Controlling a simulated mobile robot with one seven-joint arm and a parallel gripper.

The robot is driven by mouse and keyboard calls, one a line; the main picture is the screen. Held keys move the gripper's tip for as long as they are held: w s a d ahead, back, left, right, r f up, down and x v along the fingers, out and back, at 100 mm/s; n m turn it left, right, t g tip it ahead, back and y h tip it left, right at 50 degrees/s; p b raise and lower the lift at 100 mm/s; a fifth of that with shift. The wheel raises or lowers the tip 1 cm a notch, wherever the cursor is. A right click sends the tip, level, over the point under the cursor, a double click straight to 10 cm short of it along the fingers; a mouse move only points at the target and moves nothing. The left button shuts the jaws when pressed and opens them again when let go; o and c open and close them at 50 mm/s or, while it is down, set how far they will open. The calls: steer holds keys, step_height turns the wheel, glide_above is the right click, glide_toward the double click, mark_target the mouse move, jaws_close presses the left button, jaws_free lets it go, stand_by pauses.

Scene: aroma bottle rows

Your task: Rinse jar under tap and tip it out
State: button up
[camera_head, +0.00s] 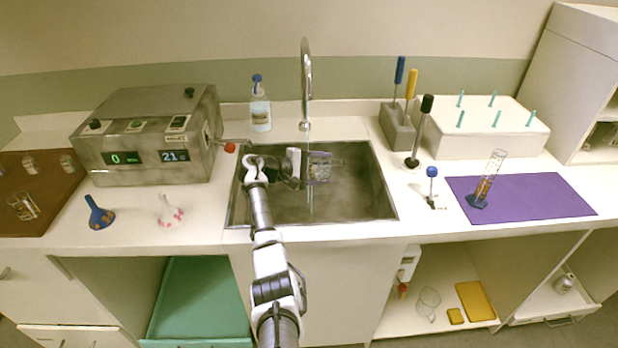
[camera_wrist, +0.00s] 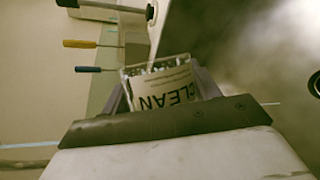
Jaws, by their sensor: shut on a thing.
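My gripper (camera_head: 306,168) is shut on a clear glass jar (camera_head: 322,167) and holds it over the steel sink (camera_head: 350,205). In the wrist view the jar (camera_wrist: 165,85) sits between the fingers (camera_wrist: 160,100). Its pale label reads "CLEAN", upside down in that view. The jar seems to lie on its side, but its exact tilt is hard to tell. The curved tap (camera_head: 306,85) stands behind the sink. A thin pale stream (camera_head: 309,205) drops from it past or onto the jar; which one is unclear.
A pump bottle (camera_head: 260,108) stands behind the sink. A grey box with displays (camera_head: 150,140) and a red-tipped lever (camera_head: 230,147) is left of it. A tool holder (camera_head: 397,128), a black-topped stand (camera_head: 420,130) and a purple mat (camera_head: 540,197) are on the right.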

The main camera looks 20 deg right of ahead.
mark_target(328, 175)
steer(key=shift+w, duration=0.1)
stand_by(0.4)
steer(key=shift+w+a+r+n+h, duration=0.1)
steer(key=shift+r+n+h, duration=0.05)
steer(key=shift+n+h, duration=0.3)
steer(key=shift+s+d+f+m+t+y, duration=0.2)
steer(key=shift+s+f+m+t+y, duration=0.15)
steer(key=shift+m+y, duration=0.5)
steer(key=s+f+m+t+y, duration=0.1)
steer(key=s+d+f+m+t+y, duration=0.1)
steer(key=m, duration=0.1)
steer(key=shift+m, duration=0.3)
